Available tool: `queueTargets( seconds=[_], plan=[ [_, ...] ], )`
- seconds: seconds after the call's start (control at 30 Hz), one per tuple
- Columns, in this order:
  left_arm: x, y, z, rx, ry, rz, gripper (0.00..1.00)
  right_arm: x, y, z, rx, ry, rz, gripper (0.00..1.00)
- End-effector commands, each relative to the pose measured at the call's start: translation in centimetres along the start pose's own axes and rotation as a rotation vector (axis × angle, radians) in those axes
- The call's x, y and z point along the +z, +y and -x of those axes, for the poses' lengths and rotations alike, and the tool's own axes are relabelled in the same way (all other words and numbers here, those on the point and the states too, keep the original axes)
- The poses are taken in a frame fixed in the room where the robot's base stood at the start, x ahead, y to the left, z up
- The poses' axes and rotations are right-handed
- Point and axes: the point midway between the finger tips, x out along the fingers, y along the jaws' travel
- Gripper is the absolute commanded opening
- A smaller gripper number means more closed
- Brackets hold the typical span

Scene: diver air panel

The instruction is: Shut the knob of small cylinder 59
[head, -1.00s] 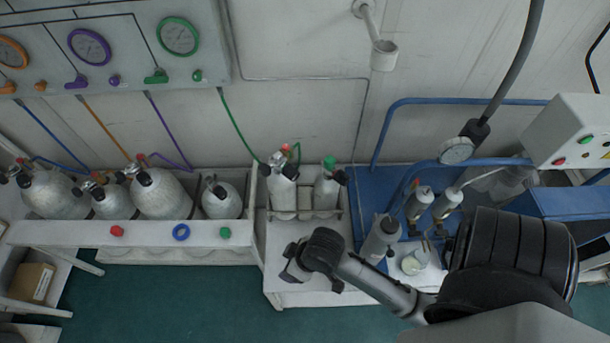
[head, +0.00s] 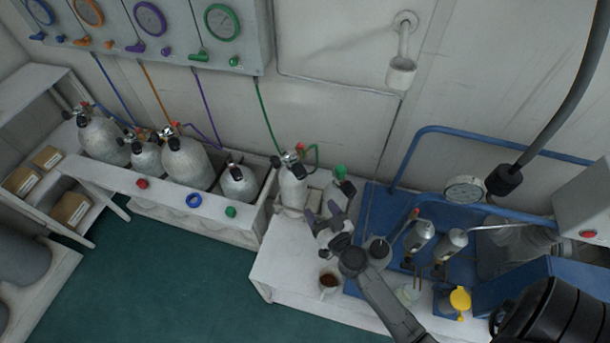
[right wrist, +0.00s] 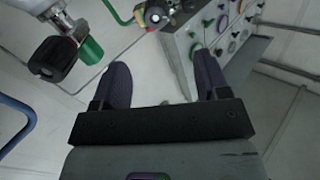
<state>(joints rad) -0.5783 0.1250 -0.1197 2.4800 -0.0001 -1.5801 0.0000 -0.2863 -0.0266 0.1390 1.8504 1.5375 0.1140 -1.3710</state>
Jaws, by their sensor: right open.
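No number 59 is legible on any cylinder. A small grey cylinder with a green top (head: 341,188) stands right of a larger cylinder (head: 292,186) in the white rack. In the right wrist view, a valve with a black knob (right wrist: 53,58) and green part (right wrist: 89,51) is at upper left, beyond the fingers; whether the knob is shut cannot be told. My right gripper (head: 322,212) is open and empty, just in front of these two cylinders; its spread fingers also show in the right wrist view (right wrist: 160,84). My left gripper is not in view.
Several cylinders, including a small one (head: 239,181), stand in the left rack. A brown-filled mug (head: 328,283) stands on the white bench (head: 277,262). Upright grey bottles (head: 418,238) and a yellow item (head: 460,300) are at right. A blue rail (head: 480,135) runs behind.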

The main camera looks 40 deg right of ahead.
Motion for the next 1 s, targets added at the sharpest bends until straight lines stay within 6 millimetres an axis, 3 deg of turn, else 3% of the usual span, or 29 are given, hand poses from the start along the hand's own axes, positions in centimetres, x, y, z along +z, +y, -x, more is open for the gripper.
queueTargets(
  seconds=[0.27, 0.8, 1.0],
  plan=[
    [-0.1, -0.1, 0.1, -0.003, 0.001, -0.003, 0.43, -0.2, 0.3, -0.8, 0.020, 0.005, 0.134, 0.68],
    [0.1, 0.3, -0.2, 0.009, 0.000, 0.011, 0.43, -0.2, 0.5, -10.1, 0.017, 0.006, 0.134, 0.68],
    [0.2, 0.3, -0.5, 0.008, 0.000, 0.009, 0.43, -0.1, 0.5, -12.5, 0.017, 0.005, 0.134, 0.68]
  ],
)
